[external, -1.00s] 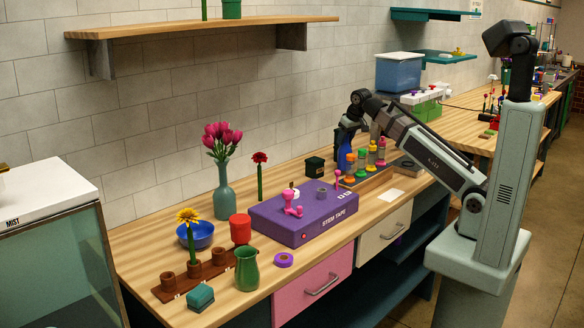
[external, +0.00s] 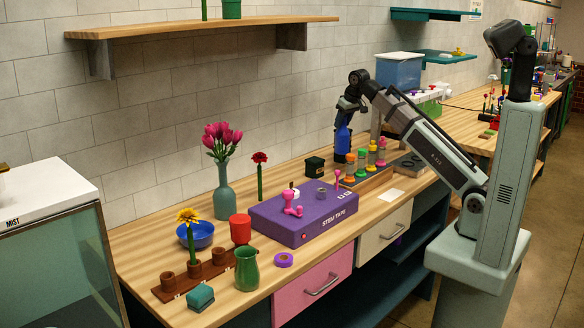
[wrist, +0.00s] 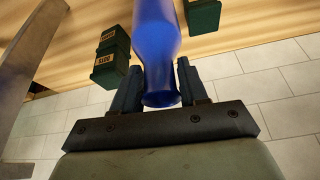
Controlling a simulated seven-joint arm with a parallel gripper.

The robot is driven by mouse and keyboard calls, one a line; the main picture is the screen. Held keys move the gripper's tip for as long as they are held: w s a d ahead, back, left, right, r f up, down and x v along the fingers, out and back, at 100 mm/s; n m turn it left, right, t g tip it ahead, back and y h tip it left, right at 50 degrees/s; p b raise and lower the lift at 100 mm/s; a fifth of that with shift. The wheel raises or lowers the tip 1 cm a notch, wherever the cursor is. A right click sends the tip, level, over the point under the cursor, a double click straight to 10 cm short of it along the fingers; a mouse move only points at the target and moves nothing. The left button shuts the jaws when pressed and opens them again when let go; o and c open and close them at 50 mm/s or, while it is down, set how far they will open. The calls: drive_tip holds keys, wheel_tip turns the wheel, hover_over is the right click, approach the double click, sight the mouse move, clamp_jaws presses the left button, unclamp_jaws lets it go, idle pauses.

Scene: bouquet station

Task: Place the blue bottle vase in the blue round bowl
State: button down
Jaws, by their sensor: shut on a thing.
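The blue bottle vase (external: 343,139) is held upright by my gripper (external: 346,113) near the back of the bench, behind the row of colourful bottles. In the wrist view the vase (wrist: 156,45) sits between the two fingers of my gripper (wrist: 158,85), which are shut on it near its mouth. Whether its base touches the bench is hard to tell. The blue round bowl (external: 204,235) stands at the left of the bench, far from my gripper, beside a yellow flower.
Between vase and bowl stand a purple stem tape box (external: 285,230), a red flower (external: 260,172), a teal vase with pink tulips (external: 224,195) and a red cup (external: 240,229). A dark green box (external: 315,165) is near the vase. Colourful bottles (external: 362,160) stand in front.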

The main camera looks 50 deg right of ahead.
drive_tip(key=s+a+r+n+g+y, duration=0.15)
drive_tip(key=a+r+n, duration=0.35)
drive_tip(key=a, duration=1.6)
drive_tip(key=s+a+r+n+y, duration=0.2)
drive_tip(key=a+r+n, duration=0.2)
drive_tip(key=a, duration=1.6)
drive_tip(key=s+a+r+n+g+y, duration=0.15)
drive_tip(key=a+r+n, duration=0.35)
drive_tip(key=a, duration=1.6)
drive_tip(key=w+a+f+n, duration=0.1)
drive_tip(key=w+a+f, duration=0.3)
drive_tip(key=a+f, duration=0.85)
wheel_tip(320, 180, down, 11)
drive_tip(key=shift+w, duration=0.25)
drive_tip(key=shift+d, duration=0.1)
drive_tip(key=c, duration=0.6)
unclamp_jaws()
drive_tip(key=shift+r, duration=0.1)
